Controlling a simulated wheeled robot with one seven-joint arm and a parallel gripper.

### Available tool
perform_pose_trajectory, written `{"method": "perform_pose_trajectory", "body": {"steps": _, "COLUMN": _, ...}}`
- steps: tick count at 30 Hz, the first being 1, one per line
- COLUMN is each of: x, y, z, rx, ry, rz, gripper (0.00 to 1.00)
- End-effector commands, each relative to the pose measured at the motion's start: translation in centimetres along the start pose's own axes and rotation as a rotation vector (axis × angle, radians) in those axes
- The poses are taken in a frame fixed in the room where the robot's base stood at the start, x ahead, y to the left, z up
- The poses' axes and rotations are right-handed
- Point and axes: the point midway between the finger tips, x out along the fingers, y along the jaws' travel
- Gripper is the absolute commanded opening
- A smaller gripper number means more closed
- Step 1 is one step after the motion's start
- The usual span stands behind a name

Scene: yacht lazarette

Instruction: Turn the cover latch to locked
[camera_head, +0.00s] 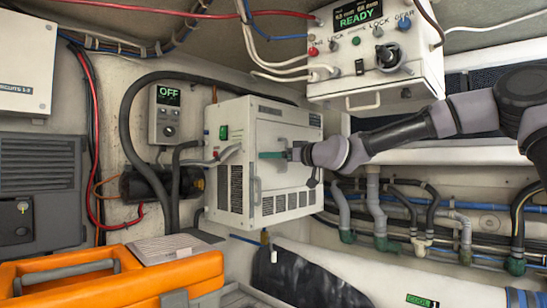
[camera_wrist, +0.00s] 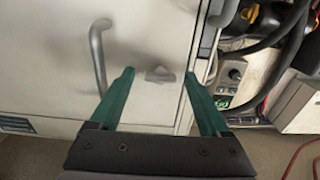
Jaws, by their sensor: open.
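The white cabinet (camera_head: 280,118) stands against the wall in the head view. In the wrist view its pale door (camera_wrist: 142,28) fills the left and middle. A small grey latch (camera_wrist: 158,74) sits on the door near its right edge. I cannot read whether it is locked. My gripper (camera_wrist: 161,77) has two green fingers, open and apart, with the latch between their tips in the picture. I cannot tell whether they touch the door. In the head view my gripper (camera_head: 264,155) is at the cabinet front, and the latch cannot be made out there.
A curved door handle (camera_wrist: 98,55) is close to the left finger. Dark hoses (camera_wrist: 275,60) run right of the cabinet in the wrist view. A control box reading READY (camera_head: 372,60) hangs above my arm. An orange case (camera_head: 110,277) lies at lower left; pipes (camera_head: 380,215) run at right.

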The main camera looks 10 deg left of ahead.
Motion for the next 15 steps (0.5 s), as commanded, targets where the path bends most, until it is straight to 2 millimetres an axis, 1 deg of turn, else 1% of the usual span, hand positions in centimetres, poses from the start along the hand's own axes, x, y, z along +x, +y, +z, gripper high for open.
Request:
{"method": "perform_pose_trajectory", "body": {"steps": 3, "x": 0.48, "y": -0.09, "z": 0.01, "rx": 0.0, "ry": 0.0, "rz": -0.001, "gripper": 0.8}}
{"method": "perform_pose_trajectory", "body": {"steps": 11, "x": 0.53, "y": -0.04, "z": 0.0, "rx": -0.001, "ry": 0.0, "rz": 0.0, "gripper": 0.8}}
{"method": "perform_pose_trajectory", "body": {"steps": 14, "x": 0.53, "y": -0.04, "z": 0.0, "rx": -0.001, "ry": 0.0, "rz": 0.0, "gripper": 0.46}}
{"method": "perform_pose_trajectory", "body": {"steps": 15, "x": 0.53, "y": -0.05, "z": 0.0, "rx": -0.001, "ry": 0.0, "rz": 0.0, "gripper": 0.3}}
